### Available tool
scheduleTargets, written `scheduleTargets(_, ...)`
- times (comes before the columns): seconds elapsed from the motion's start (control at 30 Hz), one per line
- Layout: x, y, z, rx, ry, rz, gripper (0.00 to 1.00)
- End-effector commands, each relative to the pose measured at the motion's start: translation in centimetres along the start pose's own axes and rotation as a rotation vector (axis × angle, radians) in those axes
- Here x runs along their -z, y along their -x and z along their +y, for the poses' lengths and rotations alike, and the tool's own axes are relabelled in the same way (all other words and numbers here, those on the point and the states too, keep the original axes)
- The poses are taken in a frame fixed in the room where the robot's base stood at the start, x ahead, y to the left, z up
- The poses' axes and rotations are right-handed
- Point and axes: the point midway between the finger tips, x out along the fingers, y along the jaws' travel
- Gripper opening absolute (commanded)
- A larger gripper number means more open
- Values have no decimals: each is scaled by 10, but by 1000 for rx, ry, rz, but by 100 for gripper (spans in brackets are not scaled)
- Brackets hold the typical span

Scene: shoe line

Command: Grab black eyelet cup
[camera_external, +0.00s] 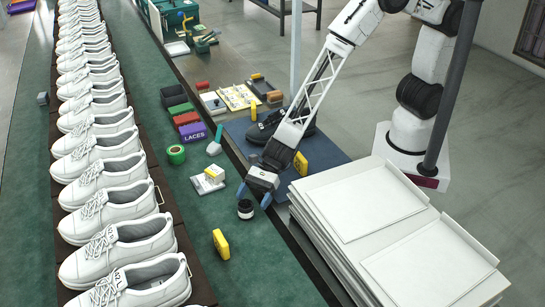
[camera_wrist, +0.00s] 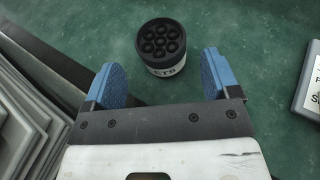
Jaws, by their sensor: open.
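The black eyelet cup (camera_external: 245,209) stands upright on the green bench. In the wrist view the cup (camera_wrist: 162,47) shows a round black top with several dark holes and a white label reading "ETS". My gripper (camera_external: 254,193) is open and empty, with its blue fingertips close above the cup in the external view. In the wrist view my gripper (camera_wrist: 159,85) has its blue fingers spread wide, and the cup lies ahead of them, roughly centred between them. Whether the fingertips overlap the cup in height I cannot tell.
A stack of white box lids (camera_external: 380,225) stands close to the right. A yellow block (camera_external: 221,244) lies left of and nearer than the cup. White shoes (camera_external: 110,205) line the left.

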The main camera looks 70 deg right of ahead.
Motion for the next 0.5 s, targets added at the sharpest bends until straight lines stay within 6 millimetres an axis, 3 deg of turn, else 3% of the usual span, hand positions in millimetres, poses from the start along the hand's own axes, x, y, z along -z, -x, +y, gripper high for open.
scheduleTargets(0.5, 0, -44, -3, -1, 1, 0, 82)
